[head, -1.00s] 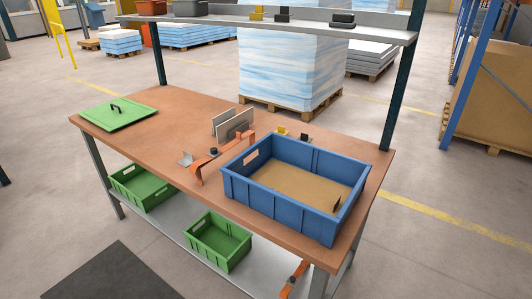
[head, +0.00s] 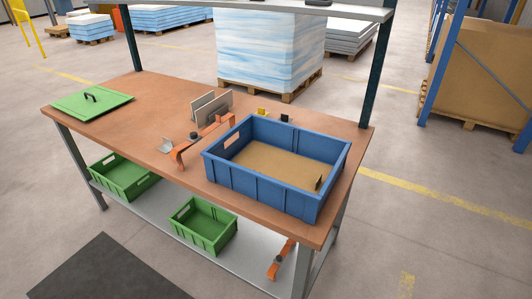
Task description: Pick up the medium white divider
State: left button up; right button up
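Two thin upright panels stand side by side on the brown workbench (head: 135,107), left of the blue crate. The rear panel (head: 201,104) is pale and partly hidden by the front panel (head: 219,105), which looks greyer. I cannot tell which is the medium white divider. Both stand just behind an orange bent part (head: 207,139) with a dark knob. Neither of my grippers is in view.
The blue crate (head: 250,188) has a brown floor and a small dark piece (head: 319,183) inside. A green lid (head: 92,102) lies at the left. Green bins (head: 203,226) and another orange part (head: 281,259) are on the lower shelf. An upper shelf (head: 345,12) spans the back.

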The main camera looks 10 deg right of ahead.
aim_at(202, 115)
jog(key=i+j, duration=0.15)
jog(key=j, duration=0.2)
jog(key=i+j, duration=0.1)
jog(key=j, duration=0.25)
jog(key=i+j, duration=0.15)
jog(key=j, duration=0.2)
jog(key=i+j, duration=0.15)
jog(key=j, duration=0.2)
jog(key=i+j+z, duration=0.1)
jog(key=j, duration=0.25)
